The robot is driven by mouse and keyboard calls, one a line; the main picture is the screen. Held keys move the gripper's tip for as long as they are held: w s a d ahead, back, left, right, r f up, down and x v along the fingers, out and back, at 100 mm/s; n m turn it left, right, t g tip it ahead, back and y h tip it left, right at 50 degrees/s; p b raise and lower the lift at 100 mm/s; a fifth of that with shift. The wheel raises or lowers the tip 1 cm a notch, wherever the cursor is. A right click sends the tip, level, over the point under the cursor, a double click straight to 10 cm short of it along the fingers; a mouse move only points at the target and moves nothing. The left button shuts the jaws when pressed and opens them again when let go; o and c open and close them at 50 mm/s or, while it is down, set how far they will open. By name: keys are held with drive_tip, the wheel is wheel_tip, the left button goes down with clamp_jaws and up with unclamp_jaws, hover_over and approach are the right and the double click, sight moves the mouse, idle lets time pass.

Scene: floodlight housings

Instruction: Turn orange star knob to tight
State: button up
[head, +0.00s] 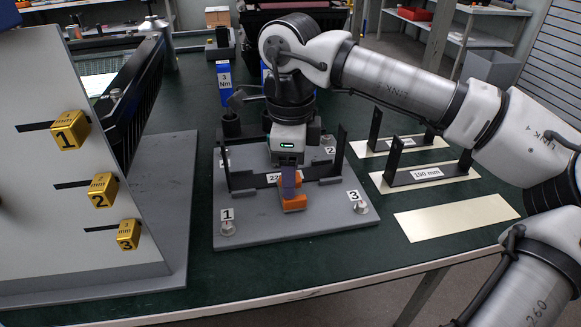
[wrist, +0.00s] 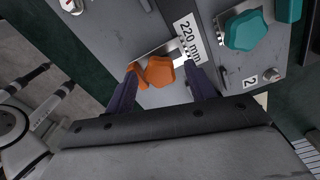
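The orange star knob (wrist: 160,72) sits on the grey fixture plate, beside a strip labelled 220 mm (wrist: 188,38). In the head view, the orange knob (head: 294,203) is at the front middle of the fixture, partly hidden by my fingers. My gripper (wrist: 160,68) is open, its two dark purple fingers apart on either side of the knob in the wrist view. In the head view, my gripper (head: 289,188) points down at the knob from above. I cannot tell whether either finger touches it. No tightness mark is readable.
The fixture plate (head: 295,232) has numbered posts at its corners. A teal knob (wrist: 245,30) lies near the orange one. A slanted panel (head: 60,215) with gold numbered blocks stands at left. Brackets and a 190 mm strip (head: 425,175) lie at right.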

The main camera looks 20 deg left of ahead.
drive_tip(key=shift+r, duration=0.15)
wheel_tip(320, 180, up, 14)
drive_tip(key=p, duration=0.2)
drive_tip(key=shift+f, duration=0.2)
idle(0.4)
